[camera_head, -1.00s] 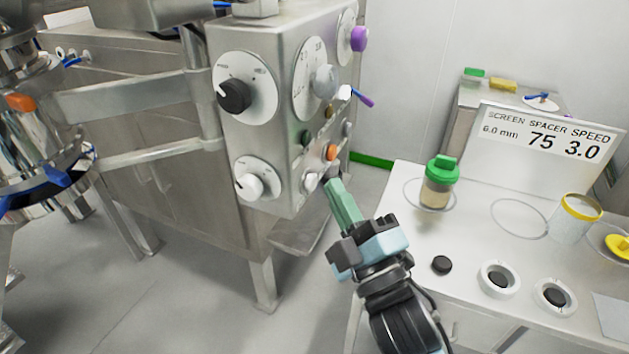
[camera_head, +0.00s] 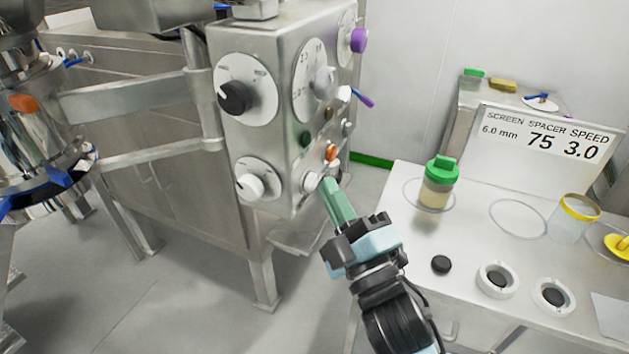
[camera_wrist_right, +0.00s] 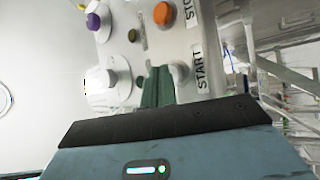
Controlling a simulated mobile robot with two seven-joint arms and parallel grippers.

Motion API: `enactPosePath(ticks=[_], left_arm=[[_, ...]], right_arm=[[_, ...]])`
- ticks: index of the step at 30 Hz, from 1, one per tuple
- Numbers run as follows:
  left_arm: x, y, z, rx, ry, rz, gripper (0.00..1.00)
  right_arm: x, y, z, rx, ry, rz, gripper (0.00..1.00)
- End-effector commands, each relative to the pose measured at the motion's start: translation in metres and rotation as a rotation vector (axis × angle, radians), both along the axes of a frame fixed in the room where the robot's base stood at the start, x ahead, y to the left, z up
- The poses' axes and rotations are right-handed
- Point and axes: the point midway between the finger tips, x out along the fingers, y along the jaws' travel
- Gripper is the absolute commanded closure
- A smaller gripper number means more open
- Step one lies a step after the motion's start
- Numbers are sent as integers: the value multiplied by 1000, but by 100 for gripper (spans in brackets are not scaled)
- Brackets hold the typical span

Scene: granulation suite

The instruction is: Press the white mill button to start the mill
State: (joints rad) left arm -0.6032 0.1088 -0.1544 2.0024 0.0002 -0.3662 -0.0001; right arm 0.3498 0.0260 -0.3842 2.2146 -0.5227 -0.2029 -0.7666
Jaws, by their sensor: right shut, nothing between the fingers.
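The white mill button (camera_head: 311,182) is on the side face of the steel control box (camera_head: 275,135), low and left of an orange button (camera_head: 331,152). In the right wrist view the white button (camera_wrist_right: 180,70) stands beside a START label (camera_wrist_right: 201,69). My right gripper (camera_head: 328,183) is shut and empty, its green fingers pointing at the panel with their tips right beside the white button. The fingertips (camera_wrist_right: 158,80) overlap the button's near edge in the right wrist view; I cannot tell whether they touch it. My left gripper is not in view.
A white knob (camera_head: 251,186), a black knob (camera_head: 235,97) and a purple knob (camera_head: 359,40) stick out of the box. A steel table (camera_head: 470,228) at the right holds a green-lidded jar (camera_head: 437,185) and a sign (camera_head: 545,140). Floor shows between box and table.

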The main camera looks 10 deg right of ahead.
Motion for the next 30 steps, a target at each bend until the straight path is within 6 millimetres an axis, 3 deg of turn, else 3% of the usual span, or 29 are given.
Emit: enactPosePath(ticks=[14, 30], left_arm=[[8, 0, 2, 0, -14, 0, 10], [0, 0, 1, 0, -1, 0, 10]], right_arm=[[1, 2, 0, 0, 0, 0, 100], [4, 7, 0, 0, 0, 0, 100]])
